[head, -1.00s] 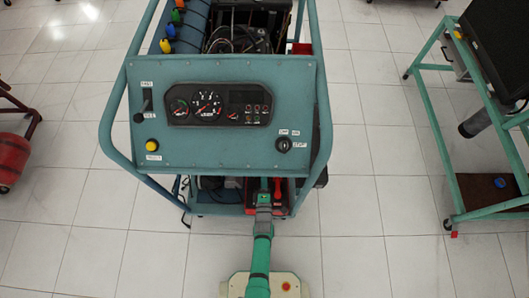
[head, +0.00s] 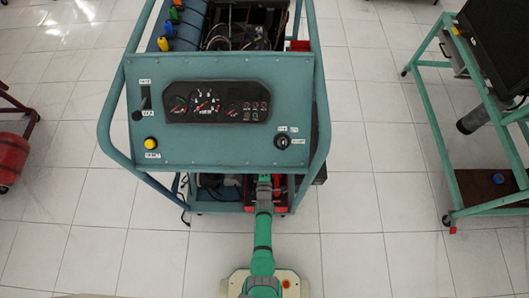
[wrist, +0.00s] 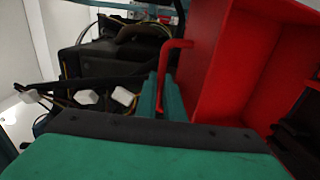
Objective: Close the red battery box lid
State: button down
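The red battery box (head: 283,195) sits low in the trainer frame, under the instrument panel and partly hidden by it and my arm. In the wrist view, its broad red surfaces (wrist: 232,65) fill the right side; I cannot clearly separate lid from box or tell the lid's angle. A thin bent red handle (wrist: 178,44) stands out to their left. My gripper (wrist: 163,95) has its teal fingers close on both sides of this handle and looks shut on it. In the head view my gripper is mostly hidden at the panel's lower edge.
The teal instrument panel (head: 220,145) overhangs the box. Cables with white connectors (wrist: 124,95) and a black part (wrist: 100,62) lie left of the handle. A green-framed cart (head: 440,150) stands at right. The tiled floor (head: 355,245) between is clear.

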jog(key=shift+s+d, duration=0.15)
jog(key=shift+d, duration=0.2)
